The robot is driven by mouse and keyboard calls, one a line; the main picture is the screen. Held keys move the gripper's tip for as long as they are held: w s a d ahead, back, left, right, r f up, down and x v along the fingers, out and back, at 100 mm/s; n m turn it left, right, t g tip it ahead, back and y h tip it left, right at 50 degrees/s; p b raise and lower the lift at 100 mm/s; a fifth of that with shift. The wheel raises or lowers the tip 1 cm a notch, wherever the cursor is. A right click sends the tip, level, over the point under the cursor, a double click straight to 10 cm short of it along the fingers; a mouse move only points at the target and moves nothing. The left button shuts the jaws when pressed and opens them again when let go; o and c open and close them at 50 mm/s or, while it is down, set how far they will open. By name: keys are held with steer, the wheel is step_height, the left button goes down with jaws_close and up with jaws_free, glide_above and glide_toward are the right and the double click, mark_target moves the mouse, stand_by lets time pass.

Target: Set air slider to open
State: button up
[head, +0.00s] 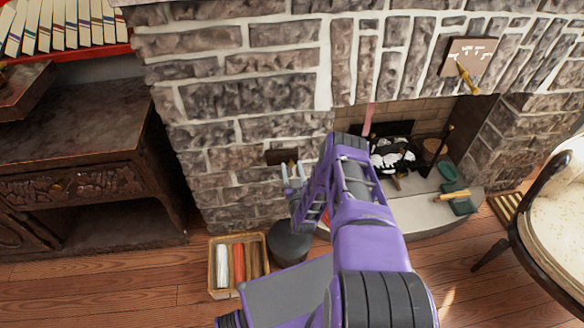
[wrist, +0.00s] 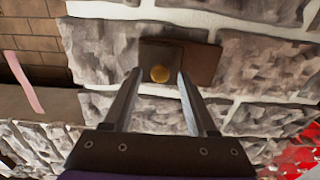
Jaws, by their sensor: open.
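The air slider appears to be the small dark brown plate (head: 277,157) low on the stone fireplace wall. In the wrist view, a round brass knob (wrist: 160,74) sits on a darker square part of this plate (wrist: 204,63). My gripper (head: 293,172) is open in front of the plate. In the wrist view, my gripper (wrist: 160,76) has one finger on each side of the knob, with a gap visible on both sides. I cannot tell whether the fingertips reach the knob's depth. My gripper partly hides the plate in the head view.
A plate with white marks (head: 484,50) and a brass lever (head: 467,78) is higher up at right. Below my gripper are a dark bucket (head: 290,243) and a divided basket (head: 213,262). The hearth (head: 405,212) and a chair (head: 552,215) are at right, a cabinet (head: 75,130) at left.

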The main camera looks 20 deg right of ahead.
jaws_close()
stand_by(1.4)
